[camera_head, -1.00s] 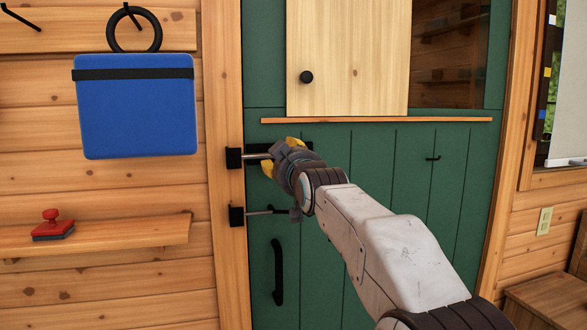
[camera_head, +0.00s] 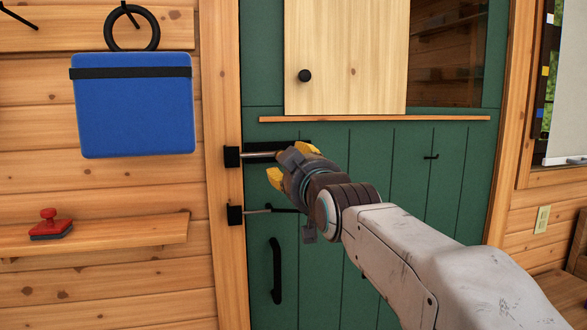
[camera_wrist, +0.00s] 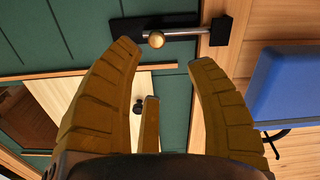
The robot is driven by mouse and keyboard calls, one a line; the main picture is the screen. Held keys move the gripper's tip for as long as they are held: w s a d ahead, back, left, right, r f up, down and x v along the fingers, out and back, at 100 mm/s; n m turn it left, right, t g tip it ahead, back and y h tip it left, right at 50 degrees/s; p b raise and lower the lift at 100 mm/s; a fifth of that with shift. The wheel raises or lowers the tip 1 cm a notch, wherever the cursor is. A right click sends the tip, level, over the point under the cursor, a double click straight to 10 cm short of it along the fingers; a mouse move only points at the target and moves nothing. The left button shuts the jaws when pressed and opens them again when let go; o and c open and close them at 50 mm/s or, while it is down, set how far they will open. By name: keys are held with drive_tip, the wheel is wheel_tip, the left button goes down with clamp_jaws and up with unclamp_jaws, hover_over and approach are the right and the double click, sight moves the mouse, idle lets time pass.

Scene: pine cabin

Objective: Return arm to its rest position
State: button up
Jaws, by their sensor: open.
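My gripper (camera_head: 290,163) is open and empty, its yellow fingers spread, in front of the green door (camera_head: 375,160). It is just right of and below the upper bolt (camera_head: 259,155) and partly hides it. In the wrist view that bolt's brass knob (camera_wrist: 156,40) is beyond the fingertips, with a visible gap. Its silver rod (camera_wrist: 185,33) reaches the black keeper (camera_wrist: 221,31) on the frame. My arm is stretched out from the lower right of the head view.
A lower bolt (camera_head: 257,211) and a black door handle (camera_head: 276,270) are close below my gripper. A ledge (camera_head: 375,119) crosses the door above. On the left are a hanging blue case (camera_head: 133,115) and a shelf (camera_head: 130,232) with a red stamp (camera_head: 49,225).

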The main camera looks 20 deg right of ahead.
drive_tip(key=s+f+g+p, duration=0.2)
drive_tip(key=s+g+p, duration=0.3)
drive_tip(key=s+p, duration=0.4)
drive_tip(key=s+f+m+g+p, duration=0.1)
drive_tip(key=s+f+g+p, duration=0.2)
drive_tip(key=s+p, duration=0.7)
drive_tip(key=s+f+m+g+p, duration=0.1)
drive_tip(key=s+f+g+p, duration=0.2)
drive_tip(key=s+g+p, duration=0.3)
drive_tip(key=shift+s+g+p, duration=0.3)
drive_tip(key=shift+s+p, duration=1.5)
drive_tip(key=shift+s, duration=2)
drive_tip(key=shift+r, duration=0.1)
